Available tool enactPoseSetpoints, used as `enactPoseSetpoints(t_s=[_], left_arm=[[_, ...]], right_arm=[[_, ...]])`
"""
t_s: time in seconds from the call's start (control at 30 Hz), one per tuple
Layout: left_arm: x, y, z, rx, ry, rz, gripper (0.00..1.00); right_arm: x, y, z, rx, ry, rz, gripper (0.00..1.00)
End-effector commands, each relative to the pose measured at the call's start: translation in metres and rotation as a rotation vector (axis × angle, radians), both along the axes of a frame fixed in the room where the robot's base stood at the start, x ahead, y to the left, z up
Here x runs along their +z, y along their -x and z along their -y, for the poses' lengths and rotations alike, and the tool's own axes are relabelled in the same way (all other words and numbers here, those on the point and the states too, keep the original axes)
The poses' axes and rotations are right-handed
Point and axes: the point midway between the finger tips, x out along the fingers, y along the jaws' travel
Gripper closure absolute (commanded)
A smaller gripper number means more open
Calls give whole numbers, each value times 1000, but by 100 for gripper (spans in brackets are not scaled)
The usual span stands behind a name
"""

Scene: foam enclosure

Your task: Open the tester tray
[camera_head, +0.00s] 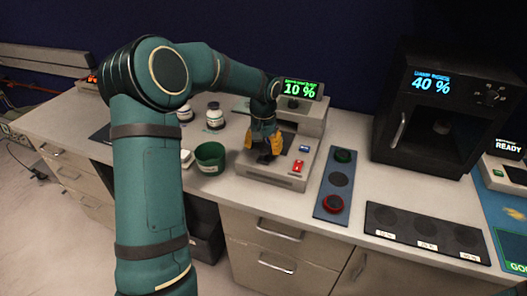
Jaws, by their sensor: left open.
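The tester (276,174) is a pale grey box on the bench with a raised back part and a display (300,88) reading "10 %". A red button (297,167) and a small blue button (304,148) sit on its top at the right. My left gripper (264,156) is open and points down over the left part of the tester, its yellow fingers close to the surface. The gripper hides the area under it, so I cannot tell whether it touches the tray or how the tray stands. My right gripper is not in view.
A green cup (210,157) and white jars (215,117) stand left of the tester. Right of it lie a blue-grey panel (333,187) with green and red round pieces and a black three-spot plate (425,234). A black chamber (445,110) showing "40 %" stands behind.

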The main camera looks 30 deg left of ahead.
Motion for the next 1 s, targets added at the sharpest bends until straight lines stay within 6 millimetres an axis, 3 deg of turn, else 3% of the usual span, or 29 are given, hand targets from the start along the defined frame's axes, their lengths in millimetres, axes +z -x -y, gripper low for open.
enactPoseSetpoints(t_s=[0.2,0.43,0.63,1.0], left_arm=[[47,-1,0,0,-1,6,41],[84,-1,0,1,0,4,41],[97,-1,0,-1,-1,3,41],[97,0,0,0,1,2,41]], right_arm=[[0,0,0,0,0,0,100],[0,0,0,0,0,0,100],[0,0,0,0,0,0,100],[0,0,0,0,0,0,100]])
